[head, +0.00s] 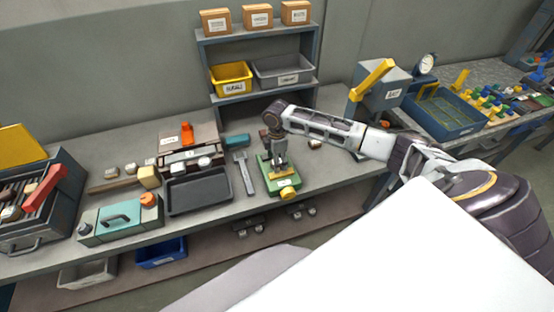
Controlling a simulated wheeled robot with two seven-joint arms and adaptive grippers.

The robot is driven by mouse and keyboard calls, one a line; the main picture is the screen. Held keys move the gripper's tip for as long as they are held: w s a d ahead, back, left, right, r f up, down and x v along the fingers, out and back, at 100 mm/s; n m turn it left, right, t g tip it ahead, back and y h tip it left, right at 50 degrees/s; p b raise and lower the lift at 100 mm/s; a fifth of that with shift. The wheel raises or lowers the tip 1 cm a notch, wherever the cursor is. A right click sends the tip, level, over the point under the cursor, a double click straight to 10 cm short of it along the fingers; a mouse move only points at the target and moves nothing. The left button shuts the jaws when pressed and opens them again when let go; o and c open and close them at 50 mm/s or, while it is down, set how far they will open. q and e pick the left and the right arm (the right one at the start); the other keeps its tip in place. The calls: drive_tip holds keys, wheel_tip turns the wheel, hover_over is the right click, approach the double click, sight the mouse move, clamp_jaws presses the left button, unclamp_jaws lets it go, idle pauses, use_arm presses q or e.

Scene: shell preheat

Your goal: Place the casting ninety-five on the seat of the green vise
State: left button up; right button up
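The green vise (268,184) stands near the front of the bench, with a yellow knob (289,194) at its front. My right gripper (281,165) comes in from the right and points down directly over the vise seat. Its fingers are small and partly cover the seat, so I cannot tell whether they are open or shut. A tan-yellow strip shows at the seat below the fingertips. I cannot make out a casting marked ninety-five. A small pale piece (315,144) lies on the bench right of the vise. My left gripper is not in view.
A dark tray (199,210) and a long grey metal tool (244,172) lie left of the vise. A shelf with a yellow bin (231,77) and a grey bin (284,71) stands behind. A grey press with a yellow lever (372,80) stands at right.

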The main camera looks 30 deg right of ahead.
drive_tip(key=shift+r, duration=0.15)
wheel_tip(320, 180, up, 13)
drive_tip(key=b, duration=0.1)
idle(0.8)
idle(1.5)
